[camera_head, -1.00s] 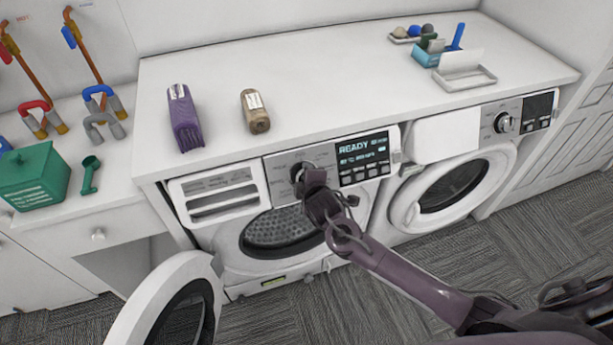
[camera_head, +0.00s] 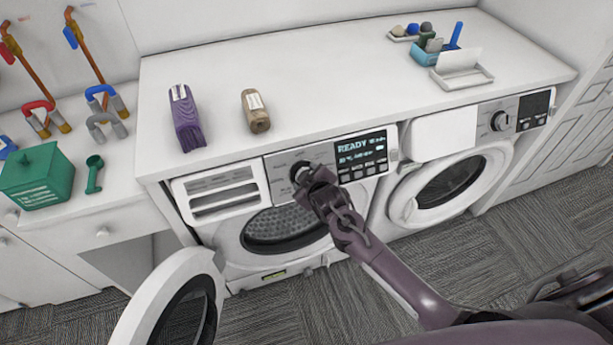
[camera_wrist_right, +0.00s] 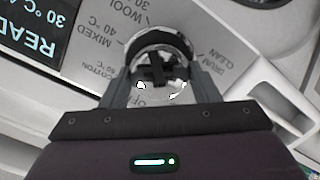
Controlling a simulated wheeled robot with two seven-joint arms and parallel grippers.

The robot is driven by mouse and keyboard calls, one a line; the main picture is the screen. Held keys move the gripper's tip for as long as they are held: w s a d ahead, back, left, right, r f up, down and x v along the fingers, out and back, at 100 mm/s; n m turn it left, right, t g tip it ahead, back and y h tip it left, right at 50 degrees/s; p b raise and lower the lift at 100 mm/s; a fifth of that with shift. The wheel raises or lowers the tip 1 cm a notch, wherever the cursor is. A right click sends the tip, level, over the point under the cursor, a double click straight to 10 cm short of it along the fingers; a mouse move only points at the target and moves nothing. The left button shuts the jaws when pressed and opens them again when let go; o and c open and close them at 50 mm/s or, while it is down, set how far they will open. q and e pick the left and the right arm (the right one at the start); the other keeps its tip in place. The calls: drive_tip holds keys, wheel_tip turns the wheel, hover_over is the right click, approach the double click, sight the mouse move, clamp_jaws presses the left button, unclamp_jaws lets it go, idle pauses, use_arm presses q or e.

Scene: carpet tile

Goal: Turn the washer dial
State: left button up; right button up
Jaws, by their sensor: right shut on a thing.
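The washer dial (camera_head: 299,170) is a round dark-and-silver knob on the control panel of the left machine (camera_head: 228,250), beside a display (camera_head: 362,156) reading READY. In the right wrist view the dial (camera_wrist_right: 160,62) sits between my two fingers, ringed by upside-down labels such as COTTON, MIXED, WOOL, OFF and DRUM CLEAN. My right gripper (camera_head: 308,180) is at the panel, shut on the dial; its fingers (camera_wrist_right: 162,88) lie on either side of the knob. In the head view the gripper partly covers the dial. My left gripper is not in view.
The left machine's round door (camera_head: 170,305) hangs open at lower left. A second machine (camera_head: 450,185) with its own dial (camera_head: 500,121) stands to the right.

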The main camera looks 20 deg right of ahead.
idle(0.5)
drive_tip(key=o, duration=1)
drive_tip(key=shift+s, duration=0.1)
drive_tip(key=b+v, duration=0.1)
drive_tip(key=v, duration=0.6)
drive_tip(key=shift+s+r, duration=0.2)
